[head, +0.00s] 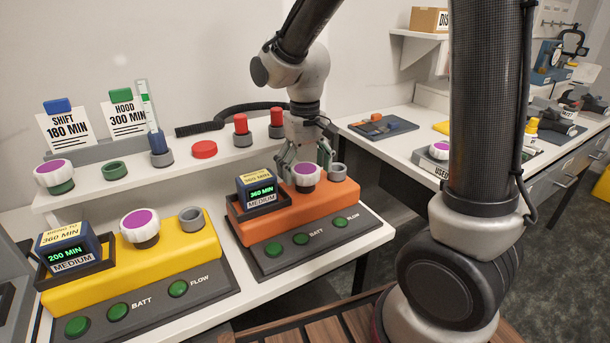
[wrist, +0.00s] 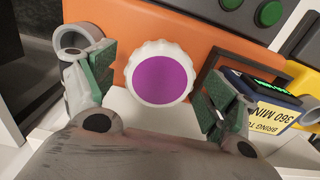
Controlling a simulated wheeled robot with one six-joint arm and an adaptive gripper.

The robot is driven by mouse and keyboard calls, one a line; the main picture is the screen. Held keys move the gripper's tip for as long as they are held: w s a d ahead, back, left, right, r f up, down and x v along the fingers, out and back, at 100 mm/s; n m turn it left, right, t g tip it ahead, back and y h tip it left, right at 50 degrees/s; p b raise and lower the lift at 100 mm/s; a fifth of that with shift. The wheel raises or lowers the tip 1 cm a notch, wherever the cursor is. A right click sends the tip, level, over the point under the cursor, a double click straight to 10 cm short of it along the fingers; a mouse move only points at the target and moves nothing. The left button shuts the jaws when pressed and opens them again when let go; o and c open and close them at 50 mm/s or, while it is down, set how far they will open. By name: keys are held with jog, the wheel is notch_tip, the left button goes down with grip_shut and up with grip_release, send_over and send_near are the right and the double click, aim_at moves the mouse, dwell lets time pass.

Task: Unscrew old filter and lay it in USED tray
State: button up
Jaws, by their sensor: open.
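A white filter with a purple top (head: 306,174) sits on the orange unit (head: 330,199); it also shows in the wrist view (wrist: 160,78). My gripper (head: 305,165) is above and around this filter, its green-padded fingers apart on either side and not touching it in the wrist view (wrist: 158,90). Another white and purple filter (head: 140,225) sits on the yellow unit (head: 178,250). A third (head: 54,173) sits on a green base on the shelf. A tray with a label starting "USE" (head: 432,162) is on the right bench, partly hidden behind my arm; a white and purple filter (head: 439,150) is there.
A dark blue meter reading 360 MIN (head: 258,190) stands in a frame close left of the gripper. An empty grey socket (head: 337,172) is close right. Red-topped pieces (head: 241,124) stand on the shelf behind. A dark tray with tools (head: 382,126) lies on the right bench.

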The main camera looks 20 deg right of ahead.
jog(key=shift+f, duration=0.45)
